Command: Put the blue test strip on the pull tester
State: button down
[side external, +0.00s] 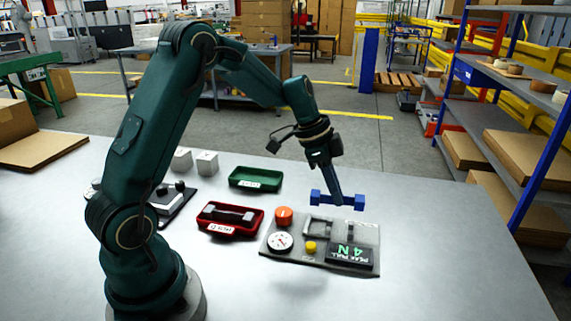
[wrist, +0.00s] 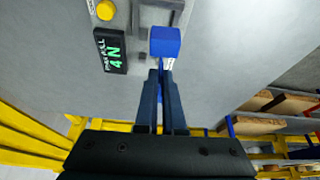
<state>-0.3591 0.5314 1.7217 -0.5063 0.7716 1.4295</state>
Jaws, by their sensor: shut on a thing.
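The blue test strip (side external: 359,202) has a thick block at each end. My gripper (side external: 337,196) is shut on its middle and holds it in the air over the back right of the pull tester. In the wrist view, one blue end block of the strip (wrist: 165,42) shows past the fingertips (wrist: 161,72); the rest is mostly hidden. The pull tester (side external: 300,258) is a grey plate with a round dial, an orange knob, a yellow button, grey clamp parts (side external: 318,226) and a display reading 4N (side external: 350,256). It also shows in the wrist view (wrist: 140,60).
A red tray (side external: 231,229) left of the tester holds a dark dumbbell-shaped piece (side external: 228,214). A green tray (side external: 256,180) behind looks empty. Two pale cubes (side external: 206,163) and a black-based device (side external: 172,200) stand further left. The table right of the tester is clear.

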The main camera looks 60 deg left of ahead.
jog(key=shift+d+r+m, duration=0.15)
jog(key=shift+d+m, duration=0.25)
jog(key=shift+d, duration=0.55)
jog(key=shift+f, duration=3)
jog(key=c, duration=0.9)
grip_release()
jog(key=shift+c, duration=0.2)
notch_tip(320, 180, up, 10)
